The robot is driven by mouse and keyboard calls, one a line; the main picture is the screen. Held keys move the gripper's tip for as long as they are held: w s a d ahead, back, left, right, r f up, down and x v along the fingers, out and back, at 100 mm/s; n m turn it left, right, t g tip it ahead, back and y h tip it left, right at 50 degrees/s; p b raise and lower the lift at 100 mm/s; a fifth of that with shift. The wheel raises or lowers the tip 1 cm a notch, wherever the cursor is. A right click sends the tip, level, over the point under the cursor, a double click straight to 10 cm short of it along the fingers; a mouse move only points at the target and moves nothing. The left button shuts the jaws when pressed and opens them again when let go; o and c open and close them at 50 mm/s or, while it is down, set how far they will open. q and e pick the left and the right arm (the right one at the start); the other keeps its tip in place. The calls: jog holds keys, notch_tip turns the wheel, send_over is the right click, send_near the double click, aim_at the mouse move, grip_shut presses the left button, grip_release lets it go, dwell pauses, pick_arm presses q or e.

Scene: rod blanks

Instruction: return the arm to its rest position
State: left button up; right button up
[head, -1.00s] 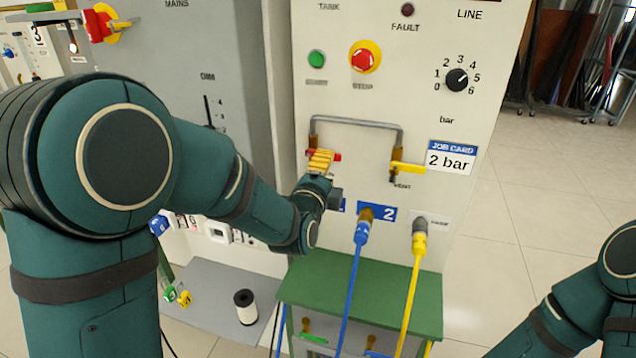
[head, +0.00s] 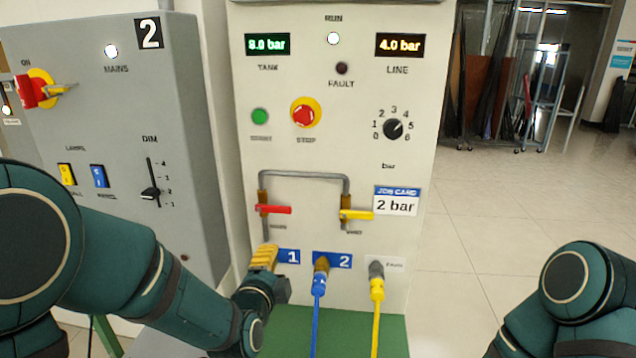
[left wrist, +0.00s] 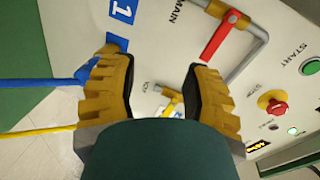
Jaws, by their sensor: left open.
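My left arm comes in from the left in the head view. Its gripper (head: 264,257) has yellow fingers and is just left of the blue label 1 (head: 288,257), below the red valve handle (head: 273,209). In the left wrist view the two fingers (left wrist: 155,75) are spread apart with nothing between them. The red handle (left wrist: 220,40) shows there beyond the right finger, apart from it. My right arm (head: 580,285) shows at the lower right of the head view; its gripper is out of view.
The panel (head: 410,130) stands close in front of the left gripper. A yellow valve handle (head: 357,215), a blue hose (head: 317,315) and a yellow hose (head: 376,310) are to its right. A grey cabinet (head: 200,150) stands left. Open floor (head: 460,240) lies right of the panel.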

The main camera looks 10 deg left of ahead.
pick_arm(q)
jog(key=s+f+n+g, duration=0.4)
jog(key=f, duration=0.6)
jog(key=s+f+n+g, duration=0.3)
jog(key=f+n+g, duration=0.15)
jog(key=f, duration=0.65)
jog(key=s+d+f+n+g+h, duration=0.1)
jog(key=s+d+f+n+g, duration=0.1)
jog(key=s, duration=0.5)
jog(key=s+d+f+n+g+h, duration=0.1)
jog(key=s+d+f+n+g, duration=0.1)
jog(key=s+f+n+g, duration=0.2)
jog(key=s+f+n, duration=0.3)
jog(key=f, duration=0.2)
jog(key=shift+s+d+h, duration=0.15)
jog(key=shift+d+h, duration=0.1)
jog(key=shift+h, duration=0.05)
jog(key=shift+o, duration=0.2)
jog(key=shift+n, duration=0.25)
